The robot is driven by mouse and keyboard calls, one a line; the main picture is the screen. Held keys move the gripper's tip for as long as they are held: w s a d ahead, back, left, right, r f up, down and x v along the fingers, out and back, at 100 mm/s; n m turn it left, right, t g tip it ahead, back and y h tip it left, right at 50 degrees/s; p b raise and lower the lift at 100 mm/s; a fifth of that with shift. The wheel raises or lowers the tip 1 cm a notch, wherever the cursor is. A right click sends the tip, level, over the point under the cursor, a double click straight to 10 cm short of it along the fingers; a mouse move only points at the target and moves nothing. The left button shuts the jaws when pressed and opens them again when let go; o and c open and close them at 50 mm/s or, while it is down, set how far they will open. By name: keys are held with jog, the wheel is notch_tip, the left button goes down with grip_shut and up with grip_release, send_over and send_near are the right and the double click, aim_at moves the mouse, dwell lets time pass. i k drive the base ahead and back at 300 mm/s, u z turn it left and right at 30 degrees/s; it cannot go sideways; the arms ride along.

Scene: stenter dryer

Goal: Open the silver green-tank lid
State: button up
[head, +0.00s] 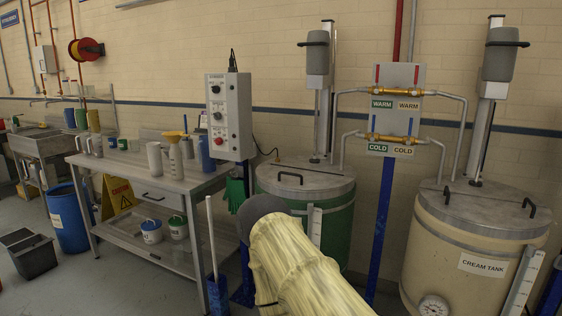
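The green tank (335,222) stands in the middle of the head view. Its round silver lid (325,186) lies flat on top and looks closed. A dark bar handle (290,174) sits on the lid's left part. My arm, in a pale yellow sleeve with a dark grey rounded end, rises from the bottom edge and covers the tank's lower front left. My gripper's fingers do not show, so I cannot see where they are relative to the handle.
A cream tank (458,260) with its own lid stands at right. Pipes and the warm/cold panel (396,120) are between the tanks. A grey control box (229,115) and a steel table (150,180) with bottles stand left. A mixer post (323,110) rises behind the green tank.

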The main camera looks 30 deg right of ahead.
aim_at(282, 177)
jog(key=z, duration=0.55)
jog(key=i, duration=1.55)
jog(key=z, duration=0.6)
